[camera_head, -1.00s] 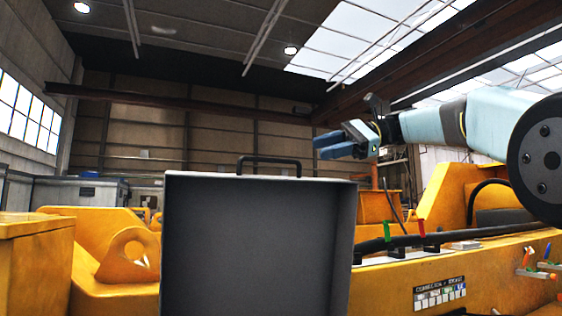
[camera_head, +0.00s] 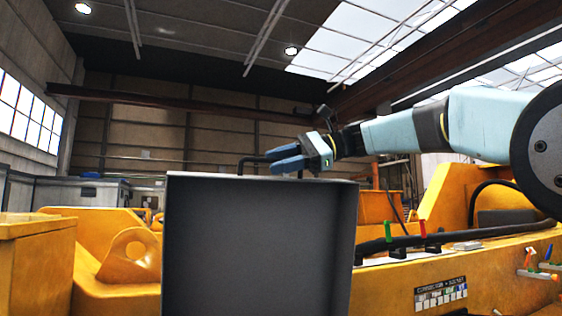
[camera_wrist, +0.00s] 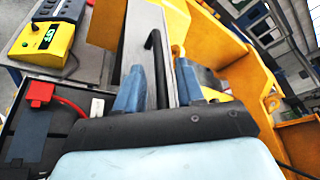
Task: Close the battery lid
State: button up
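The battery lid (camera_head: 258,250) stands upright, a large dark grey panel with a pale rim. Its black handle (camera_head: 246,162) sits on the top edge, partly hidden by my gripper (camera_head: 279,159). In the wrist view the handle (camera_wrist: 158,65) lies between the two blue fingers of my gripper (camera_wrist: 158,85), with gaps at the sides. The fingers are open; I cannot tell how deep the handle sits between them. The open battery box (camera_wrist: 75,122) shows at the left of the wrist view, with a red terminal cap (camera_wrist: 40,92) and a red cable.
Yellow castings (camera_head: 120,250) stand left of the lid. A yellow machine body (camera_head: 480,265) with a black cable and red and green levers (camera_head: 422,227) is at the right. A yellow device (camera_wrist: 42,45) lies at upper left in the wrist view.

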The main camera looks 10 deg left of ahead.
jog(key=shift+c, duration=0.3)
grip_shut()
dwell(0.3)
